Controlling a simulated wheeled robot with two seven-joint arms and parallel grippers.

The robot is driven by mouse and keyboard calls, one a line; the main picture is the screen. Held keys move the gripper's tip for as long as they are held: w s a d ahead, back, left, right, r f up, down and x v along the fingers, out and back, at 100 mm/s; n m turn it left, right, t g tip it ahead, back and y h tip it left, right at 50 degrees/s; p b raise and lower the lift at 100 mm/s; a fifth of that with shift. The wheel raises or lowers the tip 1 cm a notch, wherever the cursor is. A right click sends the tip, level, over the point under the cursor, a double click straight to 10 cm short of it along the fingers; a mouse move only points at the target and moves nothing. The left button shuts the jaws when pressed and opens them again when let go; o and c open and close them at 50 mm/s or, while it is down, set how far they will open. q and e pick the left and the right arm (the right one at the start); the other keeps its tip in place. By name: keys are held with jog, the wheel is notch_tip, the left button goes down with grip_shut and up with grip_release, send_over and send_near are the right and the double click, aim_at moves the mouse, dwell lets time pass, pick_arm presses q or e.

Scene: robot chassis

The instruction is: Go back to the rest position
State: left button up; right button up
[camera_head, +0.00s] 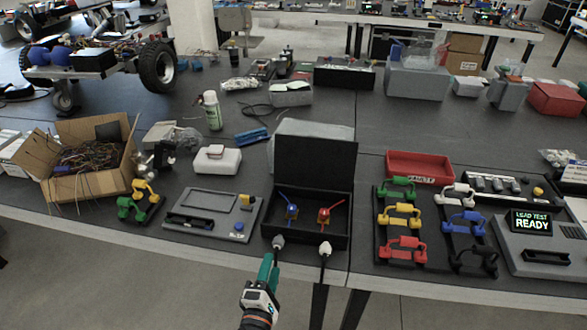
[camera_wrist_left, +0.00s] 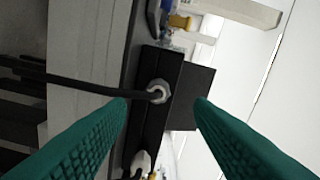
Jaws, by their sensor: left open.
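My left gripper (camera_head: 268,264) is open and empty, with green fingers, in front of the black open-lidded box (camera_head: 265,237) at the table's front edge. The box holds a blue and a red part. Two pale cable fittings (camera_head: 325,249) sit on its front wall, with a dark cable hanging from the right one. In the left wrist view the green fingers are spread apart. Beyond them the box's dark wall and one round fitting (camera_wrist_left: 157,91) show, with a cable running left. My right gripper is not in view.
Left of the box are a grey panel device (camera_head: 210,213), a yellow and green handled part (camera_head: 140,200) and a cardboard box of wires (camera_head: 85,165). The floor in front is clear.

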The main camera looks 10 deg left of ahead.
pick_arm(q)
jog(key=s+a+f+m+g+h, duration=0.1)
jog(key=s+f+m+g, duration=0.45)
jog(key=f, duration=0.75)
jog(key=s+a+f+m+g+h, duration=0.1)
jog(key=s+f+m+g, duration=0.2)
jog(key=s+f+m, duration=0.8)
jog(key=s+a+f+m+g+y, duration=0.1)
jog(key=s+a+f+m+g, duration=0.2)
jog(key=s+f, duration=0.5)
jog(key=s+a+f+m+g+y, duration=0.1)
jog(key=s+a+f+m+g, duration=0.2)
jog(key=s, duration=1.2)
jog(key=a+f+g, duration=0.2)
jog(key=a+f, duration=0.2)
jog(key=f, duration=0.2)
jog(key=shift+f+y, duration=0.3)
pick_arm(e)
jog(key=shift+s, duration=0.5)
pick_arm(q)
jog(key=shift+d+g, duration=0.1)
jog(key=shift+g, duration=0.15)
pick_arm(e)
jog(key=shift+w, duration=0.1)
